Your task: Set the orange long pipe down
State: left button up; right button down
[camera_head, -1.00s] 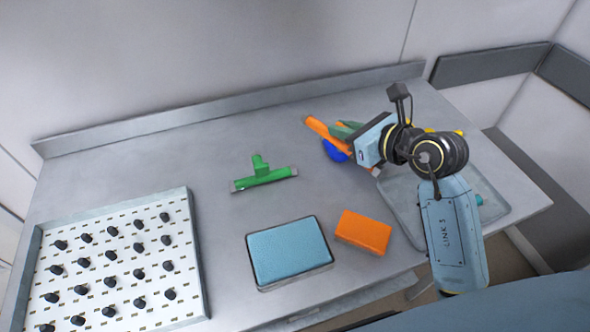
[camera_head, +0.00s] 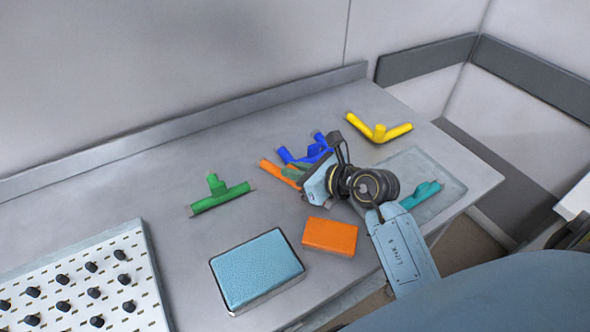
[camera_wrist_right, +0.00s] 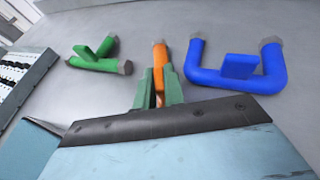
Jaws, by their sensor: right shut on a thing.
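The orange long pipe (camera_head: 268,166) is held by my right gripper (camera_head: 294,175), and its far end sticks out to the upper left in the head view. In the right wrist view the orange pipe (camera_wrist_right: 160,57) stands out between the green fingers (camera_wrist_right: 157,90), which are shut on it. It is low over the grey table or touching it; I cannot tell which. The near part of the pipe is hidden by the gripper. My left gripper is not in view.
A blue U-shaped pipe (camera_head: 313,155) lies close beside the held pipe. A green T-piece (camera_head: 219,195) lies to the left. An orange box (camera_head: 329,236), a blue pad (camera_head: 257,269), a yellow pipe (camera_head: 379,131), a teal piece (camera_head: 420,195) and a white pegged tray (camera_head: 147,262) surround it.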

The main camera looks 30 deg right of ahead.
jog(key=shift+f, duration=0.1)
jog(key=c, duration=1.9)
grip_release()
jog(key=shift+f, duration=0.1)
jog(key=o, duration=0.4)
